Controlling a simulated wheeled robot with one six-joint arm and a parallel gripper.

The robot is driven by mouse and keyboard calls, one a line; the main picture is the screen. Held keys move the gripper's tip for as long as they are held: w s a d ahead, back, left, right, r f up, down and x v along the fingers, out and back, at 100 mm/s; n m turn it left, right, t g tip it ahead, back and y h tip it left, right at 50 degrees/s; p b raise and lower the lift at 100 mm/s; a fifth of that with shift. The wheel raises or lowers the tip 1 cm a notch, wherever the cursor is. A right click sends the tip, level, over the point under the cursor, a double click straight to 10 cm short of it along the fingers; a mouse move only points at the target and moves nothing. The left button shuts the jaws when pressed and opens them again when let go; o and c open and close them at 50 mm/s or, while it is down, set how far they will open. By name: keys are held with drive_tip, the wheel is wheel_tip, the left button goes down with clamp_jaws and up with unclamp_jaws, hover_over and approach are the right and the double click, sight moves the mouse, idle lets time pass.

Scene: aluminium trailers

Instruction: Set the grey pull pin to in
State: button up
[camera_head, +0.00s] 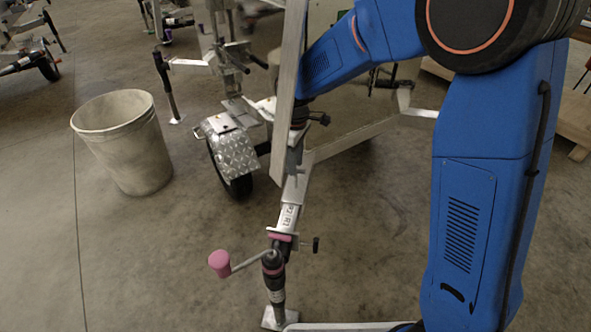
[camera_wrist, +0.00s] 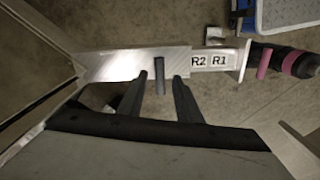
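The grey pull pin (camera_wrist: 159,75) shows in the wrist view as a short upright cylinder on the metal bar, left of the R2 and R1 labels. My gripper (camera_wrist: 160,79) is open, with one dark fingertip on each side of the pin and a visible gap to each. How far the pin sits in its hole cannot be told. In the head view the labelled drawbar (camera_head: 289,217) shows, but a slanted metal beam and my arm hide most of my gripper and the pin.
A pink pin (camera_wrist: 263,64) stands right of the labels. A jack with a pink crank handle (camera_head: 219,263) stands at the drawbar's front. The slanted metal beam (camera_head: 288,75) is close to my arm. A bucket (camera_head: 125,143) and a wheel fender (camera_head: 230,152) are left; floor between is clear.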

sight(296, 180)
drive_tip(key=shift+f, duration=1.6)
clamp_jaws()
drive_tip(key=shift+f, duration=1.95)
unclamp_jaws()
